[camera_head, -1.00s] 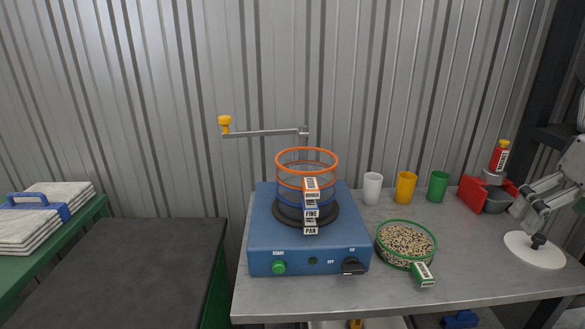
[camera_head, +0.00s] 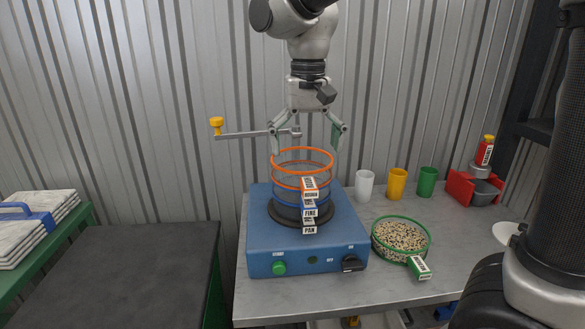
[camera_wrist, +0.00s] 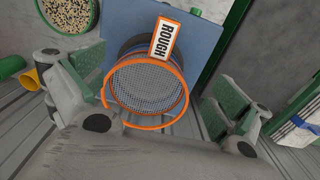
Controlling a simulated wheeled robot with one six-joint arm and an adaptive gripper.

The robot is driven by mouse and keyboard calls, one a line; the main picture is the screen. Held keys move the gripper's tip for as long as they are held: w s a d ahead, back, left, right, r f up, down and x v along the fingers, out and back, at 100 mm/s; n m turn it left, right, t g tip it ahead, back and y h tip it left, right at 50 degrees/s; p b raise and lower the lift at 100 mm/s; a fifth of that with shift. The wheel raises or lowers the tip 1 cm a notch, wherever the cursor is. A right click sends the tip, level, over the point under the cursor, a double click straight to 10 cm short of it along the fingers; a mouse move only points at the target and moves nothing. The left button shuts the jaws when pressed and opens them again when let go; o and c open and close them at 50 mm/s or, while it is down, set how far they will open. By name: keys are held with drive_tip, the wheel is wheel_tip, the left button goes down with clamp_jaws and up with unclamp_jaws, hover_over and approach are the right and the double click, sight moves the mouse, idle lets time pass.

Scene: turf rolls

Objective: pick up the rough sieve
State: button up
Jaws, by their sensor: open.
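The rough sieve (camera_head: 302,160) has orange rims and a tag marked ROUGH; it sits on top of the stack on the blue shaker. In the wrist view the rough sieve (camera_wrist: 148,88) shows its mesh from above, with its tag toward the top. Below it are the blue-rimmed fine sieve (camera_head: 310,203) and the pan (camera_head: 303,221). My gripper (camera_head: 306,150) is open and points down over the stack, its fingers on either side of the top rim. In the wrist view my gripper (camera_wrist: 150,98) has the sieve between its green pads, with gaps on both sides.
The blue shaker (camera_head: 262,243) stands on the grey table (camera_head: 370,300). A crank arm with a yellow knob (camera_head: 216,125) reaches left behind the stack. A green-rimmed sieve of grains (camera_head: 401,238), cups (camera_head: 396,184) and a red holder (camera_head: 462,187) stand to the right.

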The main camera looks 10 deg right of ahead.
sight(307, 177)
wheel_tip(307, 177, down, 8)
drive_tip(key=shift+d+r, duration=0.15)
clamp_jaws()
idle(0.7)
